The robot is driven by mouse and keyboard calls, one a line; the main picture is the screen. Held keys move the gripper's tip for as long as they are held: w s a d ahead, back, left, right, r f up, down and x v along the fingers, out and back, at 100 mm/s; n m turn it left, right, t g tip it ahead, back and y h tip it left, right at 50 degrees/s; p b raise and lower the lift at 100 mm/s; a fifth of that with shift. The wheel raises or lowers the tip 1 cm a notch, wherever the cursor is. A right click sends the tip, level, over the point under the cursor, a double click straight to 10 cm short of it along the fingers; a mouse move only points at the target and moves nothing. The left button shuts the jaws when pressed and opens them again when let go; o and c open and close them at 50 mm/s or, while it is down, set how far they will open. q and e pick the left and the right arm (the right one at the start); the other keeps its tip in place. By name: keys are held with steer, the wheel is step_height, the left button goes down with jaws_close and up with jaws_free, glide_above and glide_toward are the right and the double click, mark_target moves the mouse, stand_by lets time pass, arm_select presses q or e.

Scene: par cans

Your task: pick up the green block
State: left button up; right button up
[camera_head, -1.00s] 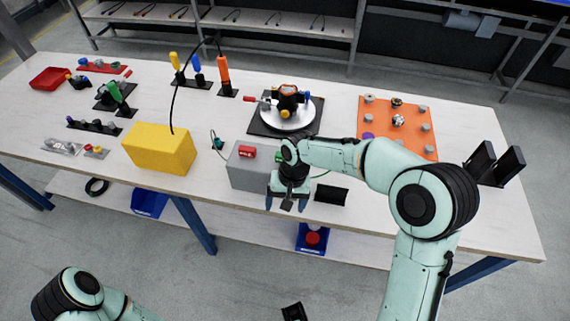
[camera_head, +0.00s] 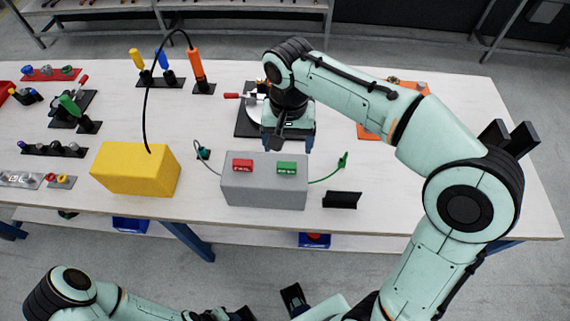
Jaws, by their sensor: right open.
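The green block (camera_head: 287,168) lies on top of the grey box (camera_head: 262,189), on its right half, with pale lettering on its front. My right gripper (camera_head: 288,143) is open, points down and is empty. In the picture it stands just above and behind the green block, apart from it.
A red block (camera_head: 242,165) sits on the same grey box, left of the green one. A yellow box (camera_head: 136,169) with a black cable stands to the left. A small black stand (camera_head: 342,200) is at the right. A turntable plate (camera_head: 252,112) is partly hidden behind my right gripper.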

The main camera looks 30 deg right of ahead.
mark_target(287, 164)
step_height(287, 164, down, 9)
steer(key=shift+w+r+b, duration=0.1)
steer(key=shift+b, duration=0.5)
steer(key=c, duration=1.1)
